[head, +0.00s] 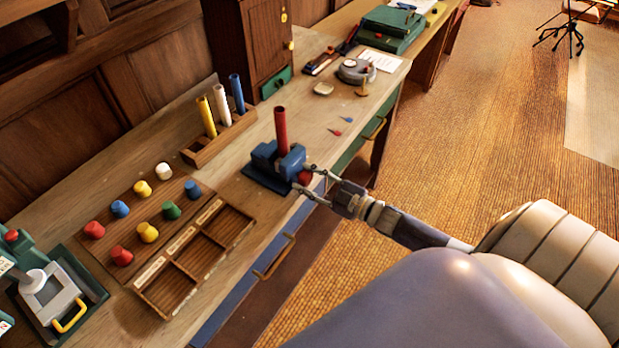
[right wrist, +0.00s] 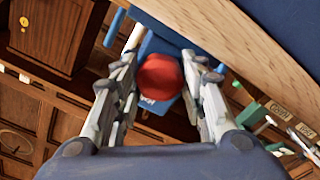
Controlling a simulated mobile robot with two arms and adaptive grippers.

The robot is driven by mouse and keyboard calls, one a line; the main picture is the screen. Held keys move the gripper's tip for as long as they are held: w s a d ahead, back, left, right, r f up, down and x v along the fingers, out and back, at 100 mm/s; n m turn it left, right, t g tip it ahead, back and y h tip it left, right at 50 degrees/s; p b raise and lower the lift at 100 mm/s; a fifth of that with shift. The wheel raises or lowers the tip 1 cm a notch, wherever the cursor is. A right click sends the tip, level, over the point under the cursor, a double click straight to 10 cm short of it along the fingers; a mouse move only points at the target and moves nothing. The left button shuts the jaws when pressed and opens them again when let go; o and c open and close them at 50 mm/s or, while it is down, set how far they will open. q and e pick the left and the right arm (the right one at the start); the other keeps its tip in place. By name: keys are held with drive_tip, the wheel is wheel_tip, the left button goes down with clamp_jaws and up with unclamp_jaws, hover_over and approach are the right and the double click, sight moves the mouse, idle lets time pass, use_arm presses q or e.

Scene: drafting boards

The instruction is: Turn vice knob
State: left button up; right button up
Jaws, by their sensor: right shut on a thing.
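The blue vice (head: 268,168) stands on the wooden bench near its front edge. A red rod (head: 281,130) stands upright in it. The red vice knob (head: 304,178) faces the front edge of the bench. My right gripper (head: 308,180) reaches in from the right, its fingers on either side of the knob. In the right wrist view the round red knob (right wrist: 160,76) sits between the two fingers, with part of the blue vice (right wrist: 152,108) behind it. The right gripper is shut on the knob. My left gripper is not in view.
Left of the vice are a peg board with coloured knobs (head: 147,232) and a compartment tray (head: 202,262). A rack (head: 222,133) holding yellow, white and blue rods stands behind. Open floor (head: 480,130) lies beyond the bench.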

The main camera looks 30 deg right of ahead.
drive_tip(key=m, duration=0.3)
drive_tip(key=shift+m, duration=0.4)
drive_tip(key=m, duration=0.3)
drive_tip(key=shift+m, duration=0.3)
drive_tip(key=m, duration=0.4)
drive_tip(key=shift+f+m, duration=0.1)
drive_tip(key=shift+m, duration=1.5)
drive_tip(key=o, duration=1.1)
drive_tip(key=shift+v, duration=4)
